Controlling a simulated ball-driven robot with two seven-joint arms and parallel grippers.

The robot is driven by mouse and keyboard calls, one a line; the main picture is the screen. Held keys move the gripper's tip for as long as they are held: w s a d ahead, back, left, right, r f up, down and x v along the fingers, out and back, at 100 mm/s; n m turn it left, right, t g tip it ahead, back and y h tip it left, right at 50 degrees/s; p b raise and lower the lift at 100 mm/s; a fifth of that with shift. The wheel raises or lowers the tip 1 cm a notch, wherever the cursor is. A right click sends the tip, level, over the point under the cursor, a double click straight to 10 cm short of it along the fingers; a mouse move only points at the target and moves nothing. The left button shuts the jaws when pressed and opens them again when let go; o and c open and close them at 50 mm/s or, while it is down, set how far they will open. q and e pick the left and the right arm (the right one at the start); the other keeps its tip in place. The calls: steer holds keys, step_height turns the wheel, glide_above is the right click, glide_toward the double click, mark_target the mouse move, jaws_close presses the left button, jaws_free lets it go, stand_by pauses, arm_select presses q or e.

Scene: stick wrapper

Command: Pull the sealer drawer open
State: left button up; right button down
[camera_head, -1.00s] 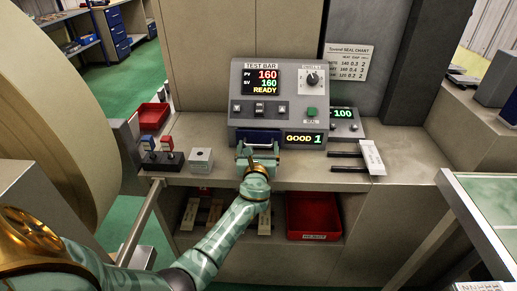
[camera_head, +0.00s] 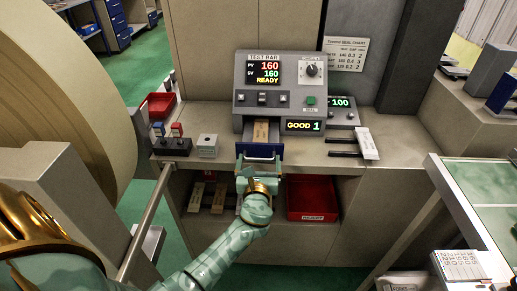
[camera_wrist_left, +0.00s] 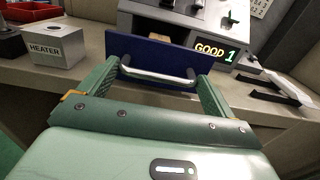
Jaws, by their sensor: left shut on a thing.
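The sealer (camera_head: 280,95) is a grey machine on the bench, with lit displays reading 160, READY and GOOD 1. Its drawer (camera_head: 259,151) has a dark blue front and stands pulled out toward me, with a tan strip (camera_head: 261,131) lying in it. My left gripper (camera_head: 257,172) is at the drawer front. In the left wrist view the metal bar handle (camera_wrist_left: 155,76) on the blue front (camera_wrist_left: 150,50) lies between the two fingers, which are shut on it. My right gripper is not in either view.
A small box marked HEATER (camera_head: 208,145) and a switch block (camera_head: 172,146) stand left of the sealer. A white-faced block on dark rods (camera_head: 366,144) is to the right. A red REJECT bin (camera_head: 312,198) sits on the shelf below. A green-topped table (camera_head: 490,195) stands at right.

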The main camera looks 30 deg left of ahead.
arm_select(q)
steer(key=shift+f+p+v, duration=0.2)
steer(key=shift+p+v, duration=0.2)
steer(key=shift+v, duration=1.95)
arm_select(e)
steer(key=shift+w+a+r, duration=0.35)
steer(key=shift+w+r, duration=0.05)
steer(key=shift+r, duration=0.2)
arm_select(q)
steer(key=o, duration=1.1)
steer(key=shift+w+d, duration=0.1)
steer(key=shift+d, duration=0.05)
steer(key=shift+r, duration=0.15)
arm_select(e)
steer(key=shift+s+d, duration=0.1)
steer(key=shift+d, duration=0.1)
arm_select(q)
steer(key=shift+s, duration=0.2)
steer(key=v, duration=1.6)
steer(key=shift+s+p, duration=0.2)
steer(key=shift+p, duration=0.1)
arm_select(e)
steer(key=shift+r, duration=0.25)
